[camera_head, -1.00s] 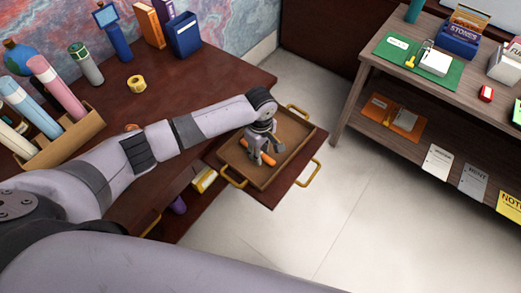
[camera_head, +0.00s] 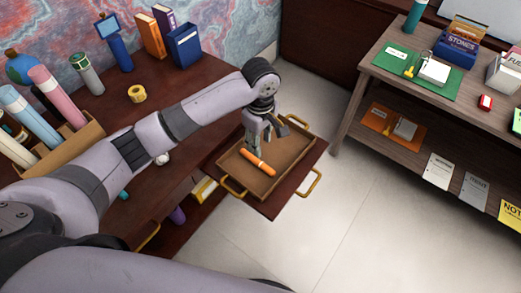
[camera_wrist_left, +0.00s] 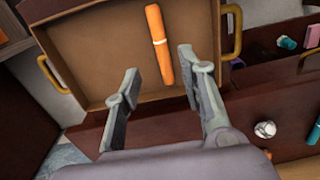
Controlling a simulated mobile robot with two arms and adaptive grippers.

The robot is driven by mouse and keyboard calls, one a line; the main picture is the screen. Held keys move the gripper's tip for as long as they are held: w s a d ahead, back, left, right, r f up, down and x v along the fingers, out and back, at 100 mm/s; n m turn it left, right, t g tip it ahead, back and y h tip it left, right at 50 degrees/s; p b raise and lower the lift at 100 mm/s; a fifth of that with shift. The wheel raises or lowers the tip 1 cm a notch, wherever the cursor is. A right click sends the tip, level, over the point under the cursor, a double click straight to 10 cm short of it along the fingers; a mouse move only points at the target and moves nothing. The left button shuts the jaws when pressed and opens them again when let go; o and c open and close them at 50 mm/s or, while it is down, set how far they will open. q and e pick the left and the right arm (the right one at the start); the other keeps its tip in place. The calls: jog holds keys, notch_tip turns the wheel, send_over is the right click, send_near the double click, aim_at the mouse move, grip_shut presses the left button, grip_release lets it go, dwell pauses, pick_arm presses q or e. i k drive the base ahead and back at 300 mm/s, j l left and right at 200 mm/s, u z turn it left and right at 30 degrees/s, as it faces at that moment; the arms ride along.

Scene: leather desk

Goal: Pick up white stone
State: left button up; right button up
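A small whitish round object, which looks like the white stone (camera_head: 163,159), lies on the dark desk left of the tray, close by my left arm. In the left wrist view the pale stone (camera_wrist_left: 265,129) sits on the dark wood at right, clear of the fingers. My left gripper (camera_head: 264,142) is above the brown tray (camera_head: 287,160), fingers pointing down. In the wrist view its fingers (camera_wrist_left: 158,68) are apart with nothing held. An orange marker (camera_head: 259,162) lies in the tray below the gripper. My right gripper is not in view.
The tray has gold handles (camera_head: 310,183). Small coloured items lie by the stone in the wrist view. A wooden shelf (camera_head: 385,85) stands at right, beyond open floor.

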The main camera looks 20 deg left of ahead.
aim_at(164, 158)
jog(key=u, duration=1.5)
